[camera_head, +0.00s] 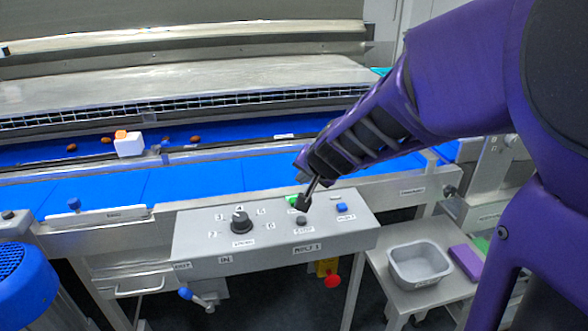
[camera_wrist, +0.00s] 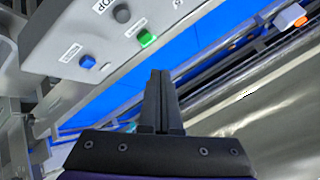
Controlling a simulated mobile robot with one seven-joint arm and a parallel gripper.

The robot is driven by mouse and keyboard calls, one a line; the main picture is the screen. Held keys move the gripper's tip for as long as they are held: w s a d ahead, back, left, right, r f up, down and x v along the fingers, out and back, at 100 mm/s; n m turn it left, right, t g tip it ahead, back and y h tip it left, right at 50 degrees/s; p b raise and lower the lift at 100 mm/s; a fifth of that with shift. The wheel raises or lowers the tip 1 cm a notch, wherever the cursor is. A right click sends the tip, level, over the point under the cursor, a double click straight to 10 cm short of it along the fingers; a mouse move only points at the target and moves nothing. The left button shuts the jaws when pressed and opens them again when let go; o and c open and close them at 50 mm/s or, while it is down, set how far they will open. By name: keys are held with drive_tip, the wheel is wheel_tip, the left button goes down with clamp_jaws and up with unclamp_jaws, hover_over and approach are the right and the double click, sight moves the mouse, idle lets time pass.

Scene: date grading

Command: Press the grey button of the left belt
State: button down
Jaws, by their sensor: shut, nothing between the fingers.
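A light grey control box (camera_head: 200,245) stands at the front of the conveyor. A grey button (camera_head: 302,220) is on its top, and also shows in the wrist view (camera_wrist: 122,14). A green button (camera_head: 291,200) is behind it, partly hidden by my gripper in the head view but clear in the wrist view (camera_wrist: 147,39). A blue button (camera_head: 341,207) is to the right. My gripper (camera_head: 303,204) is shut and empty, with its tips appearing just behind the grey button in the head view. I cannot tell its exact height above the box. The fingertips (camera_wrist: 160,73) point past the buttons in the wrist view.
A black rotary knob (camera_head: 239,221) stands on the box's left. Blue belts (camera_head: 190,183) run behind, with several dates and a white block (camera_head: 129,145) on the far one. A grey tub (camera_head: 419,265) and a purple block (camera_head: 466,263) are on a side table at right.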

drive_tip(key=shift+f, duration=0.1)
drive_tip(key=b, duration=0.6)
hover_over(302, 222)
wheel_tip(302, 222, down, 6)
drive_tip(key=shift+f, duration=0.15)
drive_tip(key=shift+f+b, duration=0.65)
drive_tip(key=shift+f, duration=0.5)
idle(0.7)
drive_tip(key=shift+f, duration=0.4)
drive_tip(key=shift+f, duration=0.5)
idle(0.5)
drive_tip(key=shift+r, duration=0.1)
drive_tip(key=shift+r+p, duration=0.8)
